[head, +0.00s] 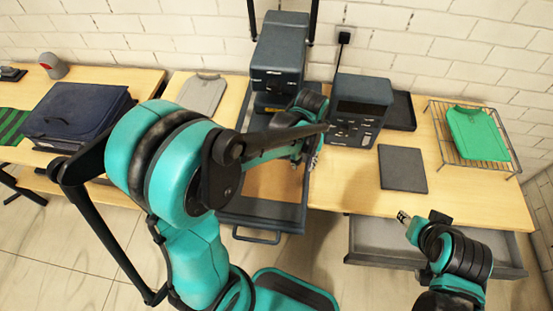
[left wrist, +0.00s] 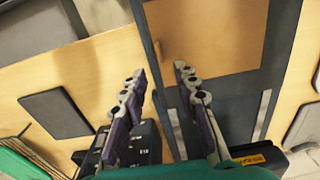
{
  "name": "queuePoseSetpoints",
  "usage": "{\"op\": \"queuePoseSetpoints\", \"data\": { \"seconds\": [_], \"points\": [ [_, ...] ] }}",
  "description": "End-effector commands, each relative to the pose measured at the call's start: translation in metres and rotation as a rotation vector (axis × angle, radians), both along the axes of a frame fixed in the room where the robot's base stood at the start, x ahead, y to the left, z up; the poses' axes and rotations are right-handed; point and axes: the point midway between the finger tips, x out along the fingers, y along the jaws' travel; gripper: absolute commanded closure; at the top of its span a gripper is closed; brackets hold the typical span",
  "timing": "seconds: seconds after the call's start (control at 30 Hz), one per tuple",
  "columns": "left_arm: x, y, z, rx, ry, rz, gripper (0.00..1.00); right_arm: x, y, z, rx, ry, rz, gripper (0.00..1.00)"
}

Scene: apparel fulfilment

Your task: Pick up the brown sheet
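The brown sheet (head: 268,182) lies flat in the dark frame of the press in the head view, partly hidden by my left arm. In the left wrist view the brown sheet (left wrist: 222,42) shows inside the dark frame (left wrist: 180,98). My left gripper (head: 312,160) is over the right side of the frame. In the left wrist view its two fingers (left wrist: 158,74) are apart with nothing between them, beside the sheet in the picture. My right gripper (head: 404,217) is near the table's front edge, far from the sheet; its fingers are too small to read.
The press head (head: 278,62) stands behind the frame. A control box (head: 361,108) and a dark flat pad (head: 403,169) are to its right. A green garment (head: 480,135) lies on a wire rack (head: 441,138). Dark folded clothing (head: 75,110) lies at left. An open drawer (head: 385,245) juts out below the table.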

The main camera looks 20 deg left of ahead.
Motion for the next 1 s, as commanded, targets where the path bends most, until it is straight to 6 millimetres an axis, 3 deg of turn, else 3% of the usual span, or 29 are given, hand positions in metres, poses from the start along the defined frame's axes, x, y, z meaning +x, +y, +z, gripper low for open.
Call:
{"op": "queuePoseSetpoints", "data": {
  "seconds": [0.17, 0.63, 0.97, 1.0],
  "points": [
    [0.002, -0.002, -0.014, 0.003, 0.024, 0.009, 0.70, -0.001, 0.000, -0.001, 0.000, 0.001, 0.000, 0.60],
    [0.006, -0.003, -0.078, 0.002, 0.022, 0.009, 0.70, -0.001, 0.000, -0.025, 0.000, 0.000, 0.000, 0.60],
    [0.006, -0.003, -0.083, 0.002, 0.021, 0.009, 0.70, -0.001, 0.000, -0.026, 0.000, 0.000, 0.000, 0.60],
    [0.006, -0.003, -0.083, 0.002, 0.021, 0.009, 0.80, -0.001, 0.000, -0.026, 0.000, 0.000, 0.000, 0.60]
  ]
}}
